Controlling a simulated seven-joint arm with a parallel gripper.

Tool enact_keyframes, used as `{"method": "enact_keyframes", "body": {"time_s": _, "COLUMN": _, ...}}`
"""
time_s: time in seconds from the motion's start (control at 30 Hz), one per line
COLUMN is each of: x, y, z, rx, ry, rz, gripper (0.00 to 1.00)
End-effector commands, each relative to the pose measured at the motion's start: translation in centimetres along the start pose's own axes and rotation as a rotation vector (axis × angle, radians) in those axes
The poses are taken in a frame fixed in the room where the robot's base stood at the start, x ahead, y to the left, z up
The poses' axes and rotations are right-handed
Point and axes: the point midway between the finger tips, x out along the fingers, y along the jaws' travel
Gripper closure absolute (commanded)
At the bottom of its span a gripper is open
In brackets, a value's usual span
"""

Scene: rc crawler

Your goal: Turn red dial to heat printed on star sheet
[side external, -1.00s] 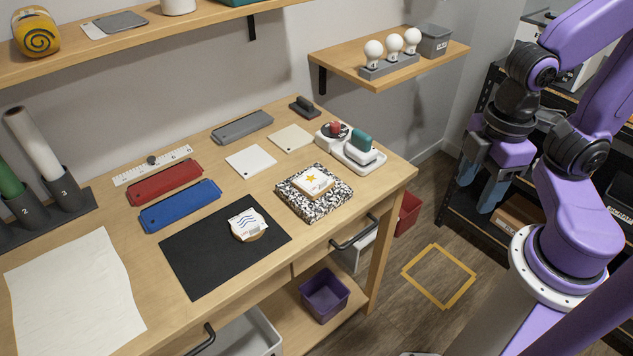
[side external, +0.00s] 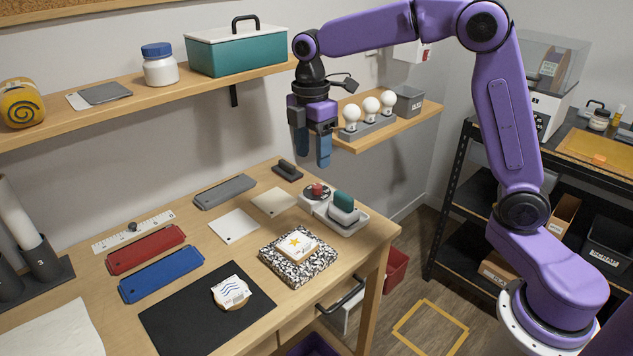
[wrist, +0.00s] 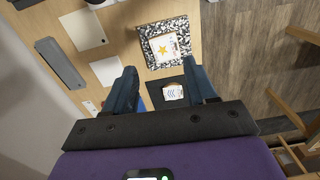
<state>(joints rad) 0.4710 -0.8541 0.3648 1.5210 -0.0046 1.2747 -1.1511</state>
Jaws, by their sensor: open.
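The red dial (side external: 317,189) sits on a dark round face on a small white unit at the right back of the workbench. The star sheet (side external: 296,244) is a small white piece with an orange star, lying on a black-and-white speckled pad (side external: 273,262). It also shows in the wrist view (wrist: 164,48). My gripper (side external: 312,150) is open and empty, pointing down, high above the back of the bench. It appears above the dial's height and apart from it. The dial cannot be made out in the wrist view.
A white tray with a teal-topped block (side external: 344,205) stands right beside the dial unit. Shelves with a teal box (side external: 240,50) and white bulbs (side external: 370,108) are close to my gripper. A wave-marked piece (side external: 231,292) lies on a black mat (side external: 185,320).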

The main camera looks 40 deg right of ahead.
Motion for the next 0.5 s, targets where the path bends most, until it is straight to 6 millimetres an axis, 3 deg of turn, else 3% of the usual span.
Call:
{"method": "enact_keyframes", "body": {"time_s": 0.03, "x": 0.1, "y": 1.9, "z": 0.8, "rx": -0.016, "ry": -0.001, "rz": -0.003, "gripper": 0.44}}
{"method": "enact_keyframes", "body": {"time_s": 0.2, "x": 0.5, "y": 7.3, "z": 4.5, "rx": -0.102, "ry": -0.001, "rz": -0.014, "gripper": 0.44}}
{"method": "enact_keyframes", "body": {"time_s": 0.33, "x": 0.9, "y": 10.2, "z": 7.5, "rx": -0.161, "ry": 0.001, "rz": -0.02, "gripper": 0.44}}
{"method": "enact_keyframes", "body": {"time_s": 0.5, "x": 1.4, "y": 12.2, "z": 10.2, "rx": -0.214, "ry": 0.004, "rz": -0.025, "gripper": 0.44}}
